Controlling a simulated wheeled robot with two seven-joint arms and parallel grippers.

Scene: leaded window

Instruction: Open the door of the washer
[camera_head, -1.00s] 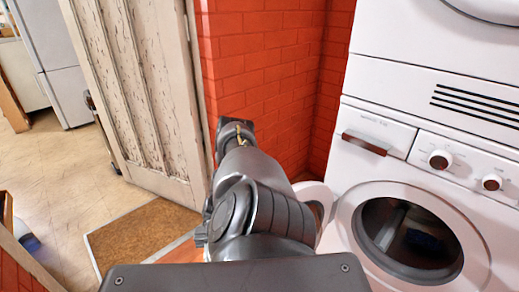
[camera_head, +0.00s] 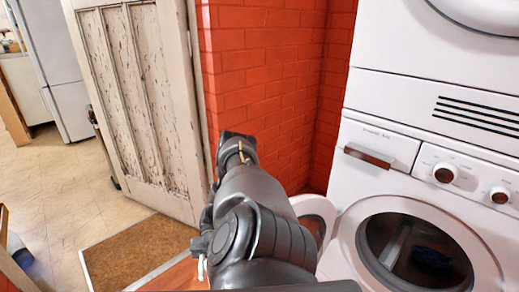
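The white front-loading washer (camera_head: 391,184) stands at the right. Its round porthole has a grey inner rim, with dark blue cloth (camera_head: 432,258) visible inside. A white round door (camera_head: 313,205) stands out from the washer's left side, apparently swung open. My arm hides much of it.
A second white machine (camera_head: 400,40) sits on top of the washer. The red brick wall (camera_head: 265,75) is behind my arm. A worn white wooden door (camera_head: 150,110) stands at the left, with a brown mat (camera_head: 135,255) below it.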

